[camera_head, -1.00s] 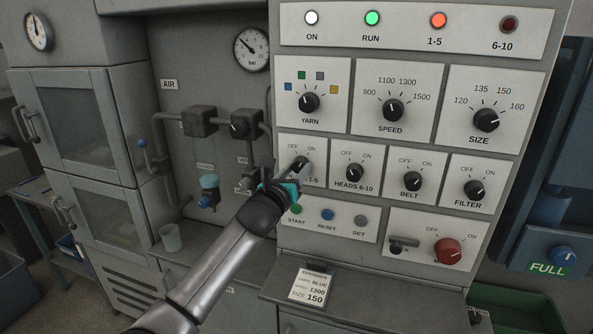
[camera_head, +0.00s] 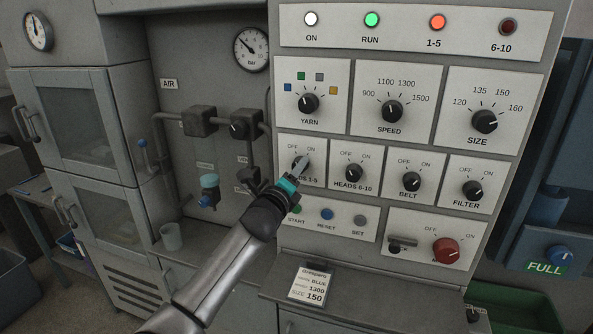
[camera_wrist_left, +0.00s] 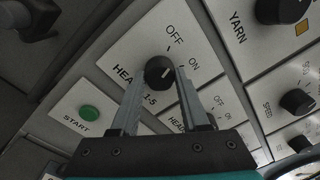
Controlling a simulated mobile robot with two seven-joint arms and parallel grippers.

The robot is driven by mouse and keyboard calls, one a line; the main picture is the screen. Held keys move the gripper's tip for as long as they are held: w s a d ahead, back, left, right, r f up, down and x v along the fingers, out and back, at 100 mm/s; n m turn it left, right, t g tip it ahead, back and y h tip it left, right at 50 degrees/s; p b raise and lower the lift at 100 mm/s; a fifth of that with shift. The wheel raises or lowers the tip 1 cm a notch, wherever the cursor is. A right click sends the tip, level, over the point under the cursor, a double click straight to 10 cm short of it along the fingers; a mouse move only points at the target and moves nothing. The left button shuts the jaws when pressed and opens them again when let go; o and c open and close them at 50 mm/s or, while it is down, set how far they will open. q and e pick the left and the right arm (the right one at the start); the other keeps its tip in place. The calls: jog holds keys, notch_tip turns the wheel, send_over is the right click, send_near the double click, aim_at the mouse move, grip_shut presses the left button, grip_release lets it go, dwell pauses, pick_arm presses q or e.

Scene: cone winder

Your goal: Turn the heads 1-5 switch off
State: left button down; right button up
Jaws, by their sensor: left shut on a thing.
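The heads 1-5 switch (camera_head: 297,166) is a black round knob on a white plate, left in the lower row of knobs. In the left wrist view the knob (camera_wrist_left: 159,70) sits between two grey fingers, below the OFF and ON marks. Its pale pointer mark seems to lie on the ON side. The 1-5 lamp (camera_head: 437,22) glows orange-red. My right gripper is out of view.
The heads 6-10 knob (camera_head: 354,173) is close on the right, and the yarn knob (camera_head: 308,103) is above. The green start button (camera_wrist_left: 89,113) is below, beside the reset button (camera_head: 327,215). Pipes and valves (camera_head: 209,190) stand at the left.

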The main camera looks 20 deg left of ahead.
pick_arm(q)
jog(key=shift+n, duration=1.2)
jog(key=shift+c, duration=2)
grip_release()
jog(key=shift+s, duration=0.15)
jog(key=s, duration=1.5)
jog(key=shift+a+f, duration=0.3)
jog(key=shift+a, duration=0.15)
